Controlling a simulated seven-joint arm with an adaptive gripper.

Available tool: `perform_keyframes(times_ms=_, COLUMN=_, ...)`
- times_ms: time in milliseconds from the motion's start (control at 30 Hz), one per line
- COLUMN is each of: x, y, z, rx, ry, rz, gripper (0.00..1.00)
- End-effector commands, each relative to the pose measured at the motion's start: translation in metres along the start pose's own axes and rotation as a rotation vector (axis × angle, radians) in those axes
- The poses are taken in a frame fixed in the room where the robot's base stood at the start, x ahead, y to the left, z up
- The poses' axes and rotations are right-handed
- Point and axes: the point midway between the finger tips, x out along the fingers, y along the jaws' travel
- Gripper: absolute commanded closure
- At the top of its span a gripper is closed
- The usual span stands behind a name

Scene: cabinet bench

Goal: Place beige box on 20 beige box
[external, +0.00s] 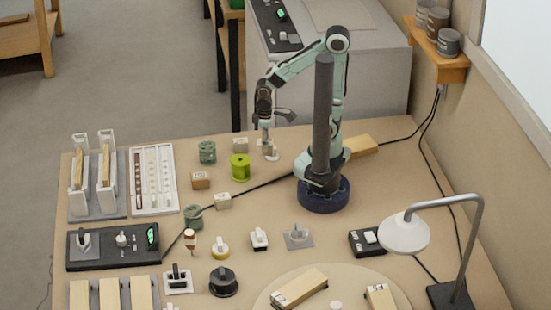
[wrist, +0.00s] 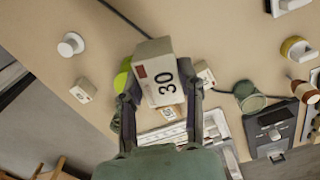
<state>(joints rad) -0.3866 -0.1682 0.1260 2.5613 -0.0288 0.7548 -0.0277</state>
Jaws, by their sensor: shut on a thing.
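My gripper (wrist: 160,84) is shut on a beige box (wrist: 155,60) marked 30 in the wrist view, with one finger on each side. In the external view my gripper (external: 265,143) hangs near the bench's back edge; the held box is hard to make out there. A box with an orange-brown face (external: 200,180) sits on the bench; it shows partly below the held box in the wrist view (wrist: 168,113), its label seeming to read 20. Two other beige boxes stand nearby, one farther back (external: 240,145) and one nearer the front (external: 222,202); their labels are too small to read.
A lime green cylinder (external: 240,167) stands among the boxes, with dark green cups (external: 207,152) nearby. A white knob (external: 271,155) is by my gripper. A black cable (external: 265,185) crosses the bench. A white tray (external: 153,180) and a rack stand at the left.

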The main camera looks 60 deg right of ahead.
Motion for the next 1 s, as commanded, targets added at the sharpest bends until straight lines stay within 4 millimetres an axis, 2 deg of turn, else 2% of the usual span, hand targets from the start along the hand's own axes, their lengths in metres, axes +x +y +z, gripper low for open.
perform_keyframes(times_ms=33, x=-0.003, y=-0.013, z=0.001, rx=-0.069, ry=0.005, rz=0.001, gripper=1.00)
perform_keyframes(times_ms=133, x=-0.006, y=-0.031, z=0.003, rx=-0.174, ry=0.011, rz=0.001, gripper=1.00)
perform_keyframes(times_ms=333, x=-0.003, y=-0.043, z=-0.005, rx=-0.231, ry=0.004, rz=0.000, gripper=1.00)
perform_keyframes(times_ms=467, x=0.010, y=-0.049, z=-0.032, rx=-0.232, ry=0.002, rz=0.000, gripper=1.00)
perform_keyframes(times_ms=667, x=0.035, y=-0.060, z=-0.087, rx=-0.231, ry=0.004, rz=0.000, gripper=1.00)
perform_keyframes(times_ms=700, x=0.044, y=-0.061, z=-0.094, rx=-0.230, ry=0.001, rz=0.000, gripper=1.00)
perform_keyframes(times_ms=833, x=0.069, y=-0.065, z=-0.115, rx=-0.229, ry=0.004, rz=0.002, gripper=1.00)
perform_keyframes(times_ms=1000, x=0.084, y=-0.067, z=-0.128, rx=-0.228, ry=0.008, rz=0.001, gripper=1.00)
